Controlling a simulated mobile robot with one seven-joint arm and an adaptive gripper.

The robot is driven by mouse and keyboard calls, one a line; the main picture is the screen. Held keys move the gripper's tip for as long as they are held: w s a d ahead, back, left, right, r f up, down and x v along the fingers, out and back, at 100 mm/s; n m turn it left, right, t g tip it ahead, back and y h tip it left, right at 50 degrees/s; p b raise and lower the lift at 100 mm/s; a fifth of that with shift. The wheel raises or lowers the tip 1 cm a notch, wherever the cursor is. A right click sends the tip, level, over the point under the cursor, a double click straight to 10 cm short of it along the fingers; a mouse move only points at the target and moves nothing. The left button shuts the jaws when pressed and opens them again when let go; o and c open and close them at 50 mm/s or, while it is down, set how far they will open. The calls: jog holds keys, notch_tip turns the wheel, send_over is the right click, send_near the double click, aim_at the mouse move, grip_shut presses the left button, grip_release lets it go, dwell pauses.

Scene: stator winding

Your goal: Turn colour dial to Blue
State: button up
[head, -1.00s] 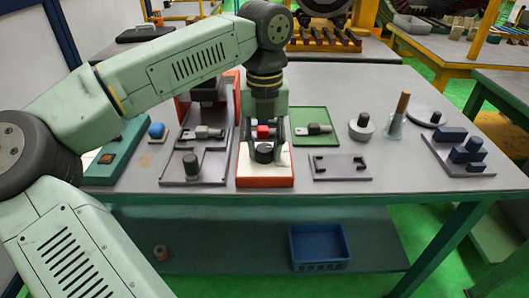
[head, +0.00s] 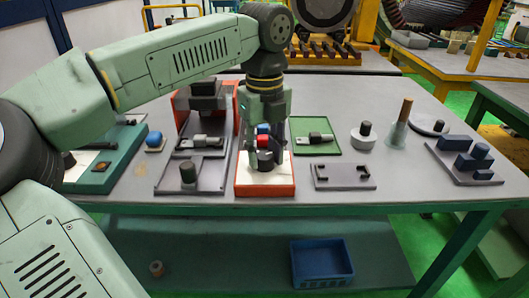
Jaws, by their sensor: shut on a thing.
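The dial is a dark round knob (head: 265,163) on the white top of a red-edged box (head: 265,191) near the middle of the table's front. My gripper (head: 266,157) points down from above and is shut on the dial, with its fingers turned so that one partly covers it. A red piece (head: 263,141) and a blue piece (head: 263,129) show just behind the dial, between the fingers. Any pointer or marks on the dial are hidden or too small to read.
A grey plate with a dark cylinder (head: 188,173) stands close left. A green tray (head: 315,148) and a grey bracket plate (head: 343,185) are close right. A blue-topped button (head: 154,138) is further left. Blue blocks (head: 463,142) stand at the far right.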

aim_at(265, 155)
jog(key=o, duration=1.1)
jog(key=shift+o, duration=0.2)
notch_tip(265, 155, up, 12)
